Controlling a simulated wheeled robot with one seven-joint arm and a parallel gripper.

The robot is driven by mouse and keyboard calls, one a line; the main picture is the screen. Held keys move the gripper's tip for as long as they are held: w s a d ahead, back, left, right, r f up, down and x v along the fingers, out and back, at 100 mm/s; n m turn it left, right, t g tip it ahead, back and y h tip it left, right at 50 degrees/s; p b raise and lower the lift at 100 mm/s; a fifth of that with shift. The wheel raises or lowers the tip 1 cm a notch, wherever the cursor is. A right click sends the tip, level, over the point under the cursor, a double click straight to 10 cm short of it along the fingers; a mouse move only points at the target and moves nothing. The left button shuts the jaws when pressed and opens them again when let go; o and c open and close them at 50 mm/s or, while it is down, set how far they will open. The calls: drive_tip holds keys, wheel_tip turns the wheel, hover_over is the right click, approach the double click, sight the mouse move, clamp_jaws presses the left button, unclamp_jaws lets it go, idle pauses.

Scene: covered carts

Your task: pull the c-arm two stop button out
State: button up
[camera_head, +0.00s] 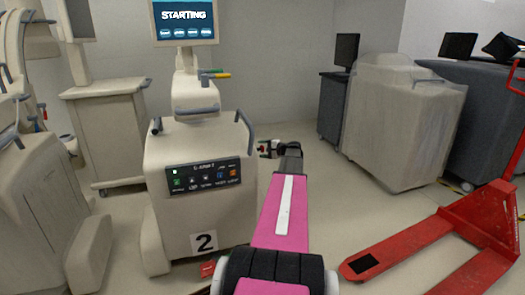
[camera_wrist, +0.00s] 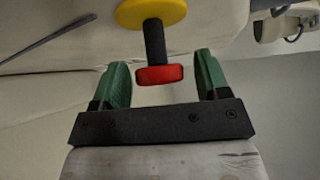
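The c-arm two unit (camera_head: 200,225) is a cream cabinet marked "2", with a dark control panel (camera_head: 204,177) and a screen (camera_head: 184,20) reading "STARTING". In the wrist view its stop button (camera_wrist: 159,75) is a red cap on a black stem, set in a yellow disc (camera_wrist: 151,12). My gripper (camera_wrist: 158,80) is open, with one green finger on each side of the red cap and a visible gap to both. In the head view my gripper (camera_head: 268,149) is at the cabinet's right side. The button is too small to make out clearly there.
Other cream equipment (camera_head: 40,215) stands at the left. A covered cart (camera_head: 400,125) stands at the back right, and a red pallet jack (camera_head: 445,235) lies across the right floor. Bare floor shows between the cabinet and the covered cart.

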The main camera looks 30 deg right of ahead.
drive_tip(key=shift+s, duration=0.1)
drive_tip(key=v, duration=1)
drive_tip(key=shift+s+d, duration=0.25)
